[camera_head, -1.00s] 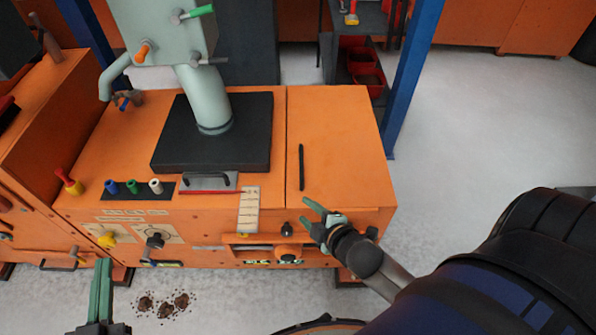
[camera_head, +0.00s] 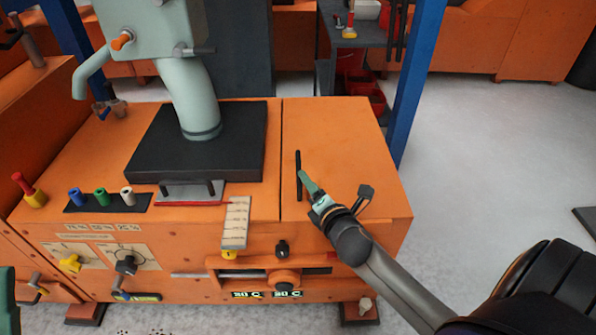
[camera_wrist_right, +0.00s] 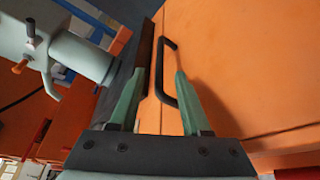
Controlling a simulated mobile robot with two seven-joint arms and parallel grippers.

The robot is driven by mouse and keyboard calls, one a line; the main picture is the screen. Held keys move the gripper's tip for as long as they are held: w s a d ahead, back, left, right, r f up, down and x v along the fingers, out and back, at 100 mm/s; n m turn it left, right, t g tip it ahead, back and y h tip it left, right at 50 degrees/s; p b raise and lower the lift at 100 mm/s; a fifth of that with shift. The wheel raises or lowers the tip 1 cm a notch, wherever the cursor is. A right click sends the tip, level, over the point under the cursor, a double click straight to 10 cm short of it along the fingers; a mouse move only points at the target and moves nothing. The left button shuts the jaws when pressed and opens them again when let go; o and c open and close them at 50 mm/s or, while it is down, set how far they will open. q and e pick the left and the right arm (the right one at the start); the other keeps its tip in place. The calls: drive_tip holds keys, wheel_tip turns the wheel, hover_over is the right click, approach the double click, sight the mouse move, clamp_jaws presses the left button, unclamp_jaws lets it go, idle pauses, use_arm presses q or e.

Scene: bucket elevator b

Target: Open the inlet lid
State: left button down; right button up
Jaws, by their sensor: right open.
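The inlet lid (camera_head: 340,130) is the flat orange panel on the right of the machine top. It lies flat and closed, with a seam along its left side. Its thin black bar handle (camera_head: 298,175) stands near that seam. My right gripper (camera_head: 311,186) is open at the near end of the handle. In the right wrist view the lid (camera_wrist_right: 245,60) fills the right, and the handle (camera_wrist_right: 160,72) shows between my two green fingers, not clamped. My left gripper (camera_head: 7,300) shows only as a green sliver at the lower left edge; its opening is hidden.
A black plate (camera_head: 140,165) with a pale green pipe (camera_head: 192,100) stands left of the lid. A paper strip (camera_head: 236,222) and knobs are on the front. A blue post (camera_head: 415,80) rises behind right.

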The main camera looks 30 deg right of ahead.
sight(299, 166)
drive_tip(key=b+x, duration=0.2)
drive_tip(key=x, duration=0.6)
drive_tip(key=shift+w+f+b, duration=0.15)
drive_tip(key=shift+w+b, duration=0.1)
drive_tip(key=shift+b, duration=0.15)
clamp_jaws()
idle(1.0)
